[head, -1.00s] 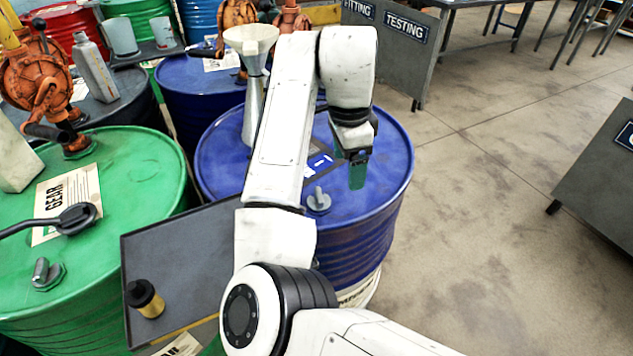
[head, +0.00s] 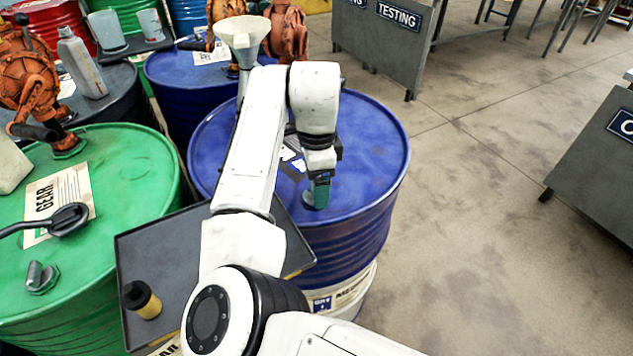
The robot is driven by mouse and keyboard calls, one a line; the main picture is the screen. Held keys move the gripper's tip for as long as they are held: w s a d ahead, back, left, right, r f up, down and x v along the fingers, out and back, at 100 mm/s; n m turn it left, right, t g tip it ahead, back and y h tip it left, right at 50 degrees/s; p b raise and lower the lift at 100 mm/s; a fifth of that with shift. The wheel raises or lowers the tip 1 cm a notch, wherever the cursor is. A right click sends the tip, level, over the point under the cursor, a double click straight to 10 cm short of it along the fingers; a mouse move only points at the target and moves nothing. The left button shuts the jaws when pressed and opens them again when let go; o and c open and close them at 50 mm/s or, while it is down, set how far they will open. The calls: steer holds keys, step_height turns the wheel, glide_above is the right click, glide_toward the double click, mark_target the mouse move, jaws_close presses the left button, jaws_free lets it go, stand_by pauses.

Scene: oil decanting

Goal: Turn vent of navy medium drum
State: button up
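The navy drum (head: 372,150) stands in the middle of the head view, with a white label reading "MEDIUM" in part low on its side. My gripper (head: 318,197) points down at the near part of the drum's lid, its green fingers right at the grey vent. The fingers cover nearly all of the vent, with only a sliver of grey showing beside them. I cannot tell whether the fingers are shut on it or stand open around it. My white arm hides the left part of the lid.
A green gear oil drum (head: 130,150) with its own grey vent (head: 42,277) stands at left. A dark tray (head: 185,240) holds a black-and-gold cylinder (head: 141,299). A pale funnel (head: 243,35) rises behind my arm. Open floor (head: 490,200) lies at right.

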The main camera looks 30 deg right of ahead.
steer(key=shift+f, duration=0.5)
steer(key=c, duration=1)
